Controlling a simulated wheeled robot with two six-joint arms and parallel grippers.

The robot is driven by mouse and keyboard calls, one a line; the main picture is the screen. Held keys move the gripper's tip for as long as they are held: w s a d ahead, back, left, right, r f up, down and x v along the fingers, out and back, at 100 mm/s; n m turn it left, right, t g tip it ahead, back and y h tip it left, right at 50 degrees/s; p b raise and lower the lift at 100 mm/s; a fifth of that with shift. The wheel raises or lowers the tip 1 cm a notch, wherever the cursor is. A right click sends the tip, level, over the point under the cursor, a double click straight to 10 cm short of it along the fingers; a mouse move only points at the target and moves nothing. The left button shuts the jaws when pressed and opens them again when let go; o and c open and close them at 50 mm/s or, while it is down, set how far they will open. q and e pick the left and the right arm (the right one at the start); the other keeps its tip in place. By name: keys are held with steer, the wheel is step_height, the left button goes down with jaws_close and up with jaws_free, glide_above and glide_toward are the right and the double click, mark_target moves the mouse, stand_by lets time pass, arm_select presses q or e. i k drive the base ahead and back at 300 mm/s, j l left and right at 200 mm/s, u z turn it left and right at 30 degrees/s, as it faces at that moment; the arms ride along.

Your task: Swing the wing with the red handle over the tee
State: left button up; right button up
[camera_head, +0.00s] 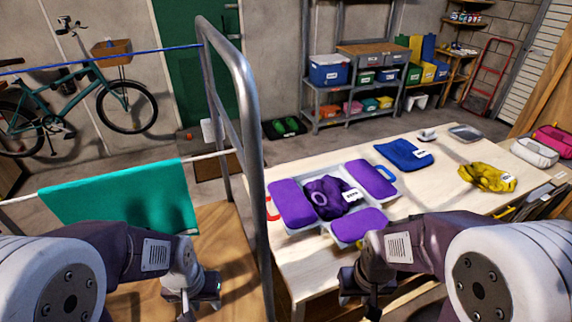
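The folding board (330,224) lies on the pale table with purple padded wings. The wing with the red handle (294,204) is at its left, lying flat. The red handle (271,209) sticks out on its left side, partly behind a grey metal post. The dark purple tee (328,196) lies bunched on the middle of the board, with a white tag. Other purple wings lie at the right (371,178) and the front (358,225). My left gripper (196,303) is low at left, beyond the post from the board. My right gripper (364,292) is in front of the board, apart from it. Their fingers are unclear.
A grey metal frame (250,120) stands between my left gripper and the board. A teal cloth (120,198) hangs on a rod at left. A blue garment (404,154) and a yellow garment (487,177) lie on the table (440,205). Bare tabletop lies between them.

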mark_target(296, 214)
steer(key=l, duration=0.35)
steer(key=k+l, duration=0.15)
steer(key=l, duration=0.15)
steer(key=l+u, duration=0.1)
steer(key=l, duration=0.25)
steer(key=i+l, duration=0.2)
steer(key=l, duration=0.2)
steer(key=i+l+u, duration=0.1)
steer(key=i+l, duration=0.15)
steer(key=l, duration=0.15)
